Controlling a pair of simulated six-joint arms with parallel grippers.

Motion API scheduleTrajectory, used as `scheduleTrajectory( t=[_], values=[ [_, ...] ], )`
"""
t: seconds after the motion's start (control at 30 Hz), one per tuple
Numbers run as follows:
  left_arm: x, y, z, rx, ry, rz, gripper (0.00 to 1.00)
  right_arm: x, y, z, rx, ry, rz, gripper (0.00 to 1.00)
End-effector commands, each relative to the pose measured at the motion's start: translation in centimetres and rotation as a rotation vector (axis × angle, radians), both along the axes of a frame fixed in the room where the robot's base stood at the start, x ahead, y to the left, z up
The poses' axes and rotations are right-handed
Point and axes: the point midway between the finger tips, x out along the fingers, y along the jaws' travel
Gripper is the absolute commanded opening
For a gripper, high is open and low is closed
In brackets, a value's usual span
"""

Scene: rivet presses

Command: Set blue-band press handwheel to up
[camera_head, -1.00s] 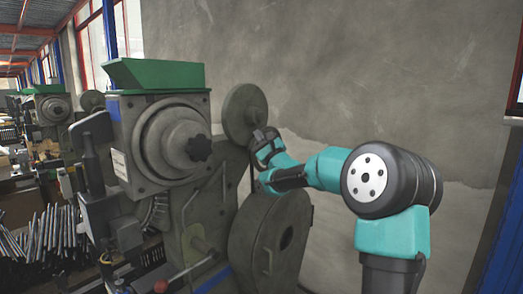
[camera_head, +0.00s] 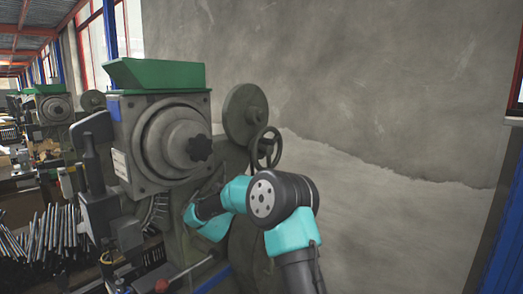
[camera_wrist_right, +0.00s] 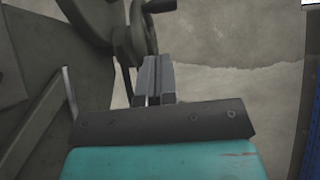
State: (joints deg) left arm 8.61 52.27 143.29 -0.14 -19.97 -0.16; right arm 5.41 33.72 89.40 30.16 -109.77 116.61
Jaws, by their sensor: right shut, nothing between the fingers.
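The press (camera_head: 170,105) with a blue band (camera_head: 115,108) on its upper edge stands left of centre in the head view. Its small spoked handwheel (camera_head: 266,149) is in plain view on the right side, in front of a larger grey disc (camera_head: 240,112). The handwheel shows close up and nearly edge-on in the right wrist view (camera_wrist_right: 130,38), with a dark handle at its top. My right gripper (camera_wrist_right: 153,62) is shut and empty, its fingertips near the handwheel's rim in that view; I cannot tell whether they touch. Its fingers are hidden in the head view. My left gripper is not in view.
A lever with a red knob (camera_head: 161,286) sticks out low on the press. A black star knob (camera_head: 199,148) is on its front. Bundled rods (camera_head: 45,240) and another press (camera_head: 50,105) are at left. The wall side at right is clear.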

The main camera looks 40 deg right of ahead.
Motion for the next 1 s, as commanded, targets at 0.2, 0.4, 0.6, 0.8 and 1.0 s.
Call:
scheduleTrajectory(
  t=[0.2,0.4,0.6,0.8,1.0],
  values=[
    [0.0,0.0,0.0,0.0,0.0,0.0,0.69,0.0,-0.2,0.1,0.0,-0.001,0.002,0.0],
    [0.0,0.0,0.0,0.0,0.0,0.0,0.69,0.2,-1.3,1.2,-0.001,-0.003,0.001,0.0],
    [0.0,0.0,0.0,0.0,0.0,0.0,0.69,0.5,-3.6,3.1,-0.002,-0.003,0.001,0.0],
    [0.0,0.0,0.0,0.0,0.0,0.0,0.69,0.9,-6.2,5.3,-0.002,-0.003,0.001,0.0],
    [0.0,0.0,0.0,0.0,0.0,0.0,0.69,1.3,-8.7,7.5,-0.002,-0.003,0.003,0.0]
  ],
)
